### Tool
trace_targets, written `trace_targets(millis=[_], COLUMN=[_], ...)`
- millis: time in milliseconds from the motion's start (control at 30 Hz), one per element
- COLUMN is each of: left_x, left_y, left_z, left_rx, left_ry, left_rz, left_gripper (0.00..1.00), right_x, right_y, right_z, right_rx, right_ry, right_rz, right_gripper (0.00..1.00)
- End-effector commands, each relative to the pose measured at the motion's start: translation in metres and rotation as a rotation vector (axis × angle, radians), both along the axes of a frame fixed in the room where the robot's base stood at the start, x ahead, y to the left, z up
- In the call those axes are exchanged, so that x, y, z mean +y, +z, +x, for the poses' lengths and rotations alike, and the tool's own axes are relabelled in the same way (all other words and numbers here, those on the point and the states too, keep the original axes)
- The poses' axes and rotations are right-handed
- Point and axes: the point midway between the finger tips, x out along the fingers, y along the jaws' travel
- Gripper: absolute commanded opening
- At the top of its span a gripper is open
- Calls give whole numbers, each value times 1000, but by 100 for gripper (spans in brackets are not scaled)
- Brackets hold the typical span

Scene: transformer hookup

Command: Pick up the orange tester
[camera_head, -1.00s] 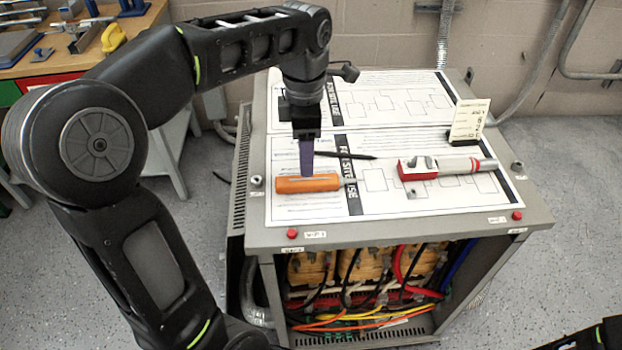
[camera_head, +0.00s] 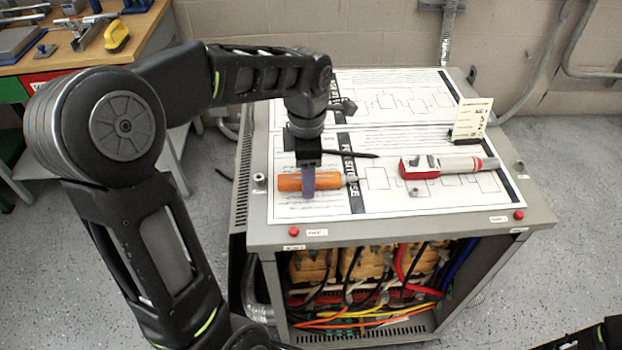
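The orange tester (camera_head: 289,183) lies on the white diagram sheet on top of the cabinet. It has a thick orange handle and a thin grey tip pointing right. My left gripper (camera_head: 308,190) points down at the handle from above. Its purple finger crosses in front of the handle and hides a strip of it, with orange showing on both sides. The fingers are seen edge-on, so I cannot tell whether they are apart or closed on the handle. My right gripper is out of view; only a dark piece of my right arm shows at the bottom right corner.
A red and grey tool (camera_head: 447,166) lies to the right on the sheet. A black pen-like rod (camera_head: 350,154) lies behind the tester. A small card in a stand (camera_head: 471,120) is at the back right. The cabinet (camera_head: 400,228) is open in front, showing wires.

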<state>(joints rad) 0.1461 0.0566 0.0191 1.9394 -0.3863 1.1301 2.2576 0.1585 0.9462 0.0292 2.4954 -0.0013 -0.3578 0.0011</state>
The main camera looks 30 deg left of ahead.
Motion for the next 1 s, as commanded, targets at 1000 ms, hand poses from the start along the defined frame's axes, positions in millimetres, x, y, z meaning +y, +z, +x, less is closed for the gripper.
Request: trace_targets(millis=[1000], left_x=[0], left_y=[-2], left_z=[0], left_rx=[-1], left_ry=[0], left_rz=[1], left_gripper=[24], right_x=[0], right_y=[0], right_z=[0], right_rx=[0], right_ry=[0], right_rz=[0], right_gripper=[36])
